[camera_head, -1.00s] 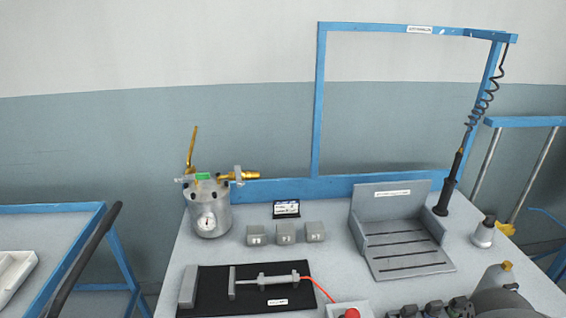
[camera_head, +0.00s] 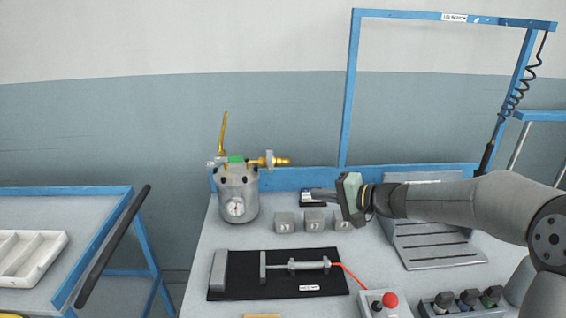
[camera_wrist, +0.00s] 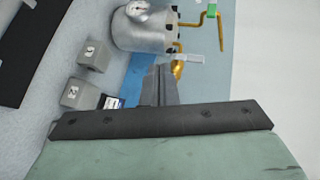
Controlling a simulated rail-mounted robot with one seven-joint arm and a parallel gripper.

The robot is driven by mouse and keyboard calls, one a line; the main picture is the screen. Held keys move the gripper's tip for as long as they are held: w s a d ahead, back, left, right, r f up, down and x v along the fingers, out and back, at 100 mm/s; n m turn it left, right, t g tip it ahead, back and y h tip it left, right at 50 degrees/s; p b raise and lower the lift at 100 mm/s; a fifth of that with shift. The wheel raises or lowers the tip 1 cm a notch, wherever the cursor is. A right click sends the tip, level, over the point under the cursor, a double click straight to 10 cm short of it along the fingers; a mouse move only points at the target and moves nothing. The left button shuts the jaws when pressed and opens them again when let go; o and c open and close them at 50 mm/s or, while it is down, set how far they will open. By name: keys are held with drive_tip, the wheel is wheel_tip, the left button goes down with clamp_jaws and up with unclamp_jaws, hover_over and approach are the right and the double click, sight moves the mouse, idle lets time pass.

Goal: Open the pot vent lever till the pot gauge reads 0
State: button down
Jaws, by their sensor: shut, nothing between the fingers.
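The grey metal pot (camera_head: 238,190) stands at the bench's back left; it also shows in the wrist view (camera_wrist: 143,32). Its round white gauge (camera_head: 235,207) faces front, too small to read. A brass lever (camera_head: 223,132) rises upright from the lid, beside a green tag (camera_head: 236,159). A brass outlet (camera_head: 280,161) with a grey tab (camera_head: 269,160) points right. Which part is the vent lever I cannot tell for sure. My gripper (camera_head: 314,193) is shut and empty, right of the pot and apart from it. Its fingers (camera_wrist: 162,78) point toward the pot's outlet side.
Several small grey blocks (camera_head: 285,222) sit right of the pot, below my gripper. A black mat (camera_head: 232,287) with a clamp-like tool lies in front. A red button box (camera_head: 390,301) is at the front. A blue frame (camera_head: 348,90) stands behind; a side table (camera_head: 80,200) is left.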

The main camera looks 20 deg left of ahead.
drive_tip(key=w+r+m+t+y, duration=0.2)
drive_tip(key=w+t, duration=0.1)
drive_tip(key=w, duration=0.4)
drive_tip(key=shift+w+a+r+m+t, duration=0.25)
drive_tip(key=shift+w+a+m+t, duration=0.05)
drive_tip(key=shift+w, duration=0.1)
drive_tip(key=p, duration=0.3)
approach(270, 156)
drive_tip(key=shift+w+d+x, duration=0.3)
drive_tip(key=shift+w+x, duration=0.4)
drive_tip(key=shift+x, duration=2.45)
drive_tip(key=shift+f, duration=0.1)
drive_tip(key=shift+w+d, duration=0.1)
drive_tip(key=shift+d, duration=0.05)
